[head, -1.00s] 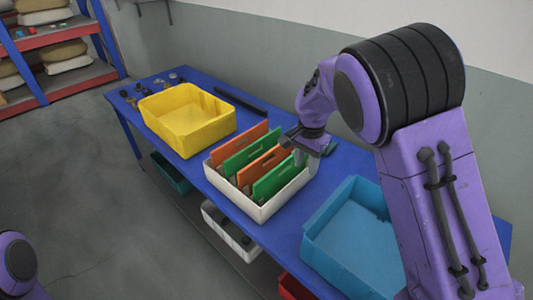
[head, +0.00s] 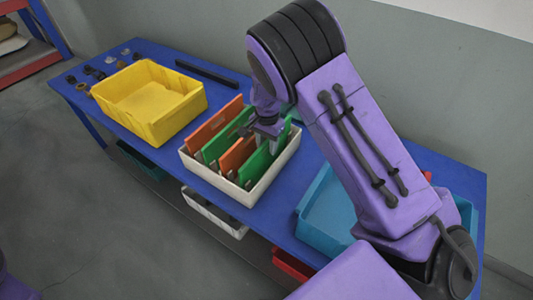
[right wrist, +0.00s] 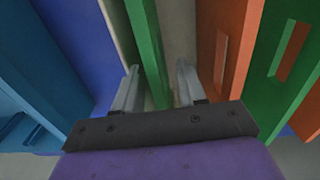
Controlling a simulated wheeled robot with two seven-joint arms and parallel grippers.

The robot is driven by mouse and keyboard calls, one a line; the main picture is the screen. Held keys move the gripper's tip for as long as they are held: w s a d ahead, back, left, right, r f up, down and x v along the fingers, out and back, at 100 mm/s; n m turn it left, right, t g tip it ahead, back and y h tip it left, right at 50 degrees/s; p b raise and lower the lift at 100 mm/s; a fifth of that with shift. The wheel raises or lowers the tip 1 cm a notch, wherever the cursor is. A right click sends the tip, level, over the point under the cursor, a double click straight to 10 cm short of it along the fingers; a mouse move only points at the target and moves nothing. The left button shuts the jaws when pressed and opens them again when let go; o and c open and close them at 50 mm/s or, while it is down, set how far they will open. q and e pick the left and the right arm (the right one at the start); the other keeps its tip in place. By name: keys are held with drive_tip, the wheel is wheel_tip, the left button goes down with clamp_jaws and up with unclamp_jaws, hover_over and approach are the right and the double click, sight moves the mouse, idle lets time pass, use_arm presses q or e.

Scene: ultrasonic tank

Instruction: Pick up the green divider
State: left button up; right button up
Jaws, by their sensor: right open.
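A white bin (head: 249,199) on the blue table holds upright dividers, orange and green by turns. The rightmost green divider (head: 258,166) stands at the bin's right end. My right gripper (head: 268,146) is open and points down over the top of this divider. In the right wrist view the green divider (right wrist: 147,45) runs between the two fingers of the gripper (right wrist: 158,78), with a gap on both sides. Another green divider (head: 217,144) stands between two orange ones (head: 207,131). My left gripper is out of view.
A yellow bin (head: 150,127) stands to the left and a blue bin (head: 312,231) to the right, partly behind my right arm. A black bar (head: 206,73) and small parts lie at the back of the table. An orange divider (right wrist: 231,40) is close to the right finger.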

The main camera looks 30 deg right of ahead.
drive_tip(key=shift+s+f, duration=0.1)
drive_tip(key=shift+f, duration=0.4)
clamp_jaws()
wheel_tip(320, 180, up, 18)
